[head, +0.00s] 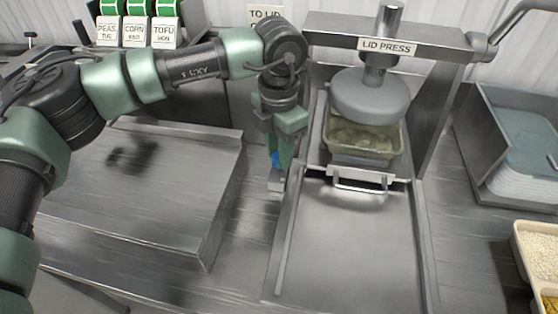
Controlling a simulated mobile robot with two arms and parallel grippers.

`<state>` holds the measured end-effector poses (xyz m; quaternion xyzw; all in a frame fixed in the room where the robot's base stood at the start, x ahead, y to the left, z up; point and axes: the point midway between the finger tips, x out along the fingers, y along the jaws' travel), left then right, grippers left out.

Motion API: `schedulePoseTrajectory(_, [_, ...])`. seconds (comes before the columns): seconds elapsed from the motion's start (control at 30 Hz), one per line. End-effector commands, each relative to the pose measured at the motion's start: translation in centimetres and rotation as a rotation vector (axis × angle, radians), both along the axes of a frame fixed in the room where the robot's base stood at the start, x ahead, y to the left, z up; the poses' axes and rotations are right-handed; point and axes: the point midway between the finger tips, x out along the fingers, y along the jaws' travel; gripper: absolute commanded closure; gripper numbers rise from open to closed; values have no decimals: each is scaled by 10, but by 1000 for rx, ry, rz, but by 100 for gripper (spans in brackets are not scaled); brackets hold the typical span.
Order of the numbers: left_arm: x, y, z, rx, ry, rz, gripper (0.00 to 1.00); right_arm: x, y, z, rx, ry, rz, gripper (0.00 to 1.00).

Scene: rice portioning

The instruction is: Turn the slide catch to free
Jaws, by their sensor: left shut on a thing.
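My left gripper (281,158) points down at the left edge of the lid press (387,45). It is shut on the slide catch, a small part with a blue piece (275,158) showing between the fingers and a pale metal piece (276,183) below. The fingers hide most of the catch, so its turn angle cannot be told. The metal slide (360,178) with a bar handle lies right of the gripper. A tan tray (365,157) sits behind the handle, under the round press head (370,95). My right gripper is out of view.
A raised steel platform (140,190) stands at the left. Label cards (136,32) for peas, corn and tofu are at the back left. A grey bin with stacked lids (520,140) is at the right, with food containers (540,245) in front.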

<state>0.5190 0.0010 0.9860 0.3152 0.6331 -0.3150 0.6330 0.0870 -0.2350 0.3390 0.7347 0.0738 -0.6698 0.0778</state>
Motion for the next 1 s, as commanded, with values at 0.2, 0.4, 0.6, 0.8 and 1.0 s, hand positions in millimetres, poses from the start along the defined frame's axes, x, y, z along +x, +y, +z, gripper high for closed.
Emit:
schedulePoseTrajectory(0.2, [1,0,-2,-2,-3,-173,100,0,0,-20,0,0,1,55])
schedulePoseTrajectory(0.4, [1,-1,-1,-3,-3,-290,100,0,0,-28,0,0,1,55])
schedulePoseTrajectory(0.6, [1,0,0,-2,-2,-358,100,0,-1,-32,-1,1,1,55])
schedulePoseTrajectory(0.8, [1,0,1,-2,-2,-385,100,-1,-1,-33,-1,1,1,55])
schedulePoseTrajectory(1.0, [1,0,1,-2,-2,-389,100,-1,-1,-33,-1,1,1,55])
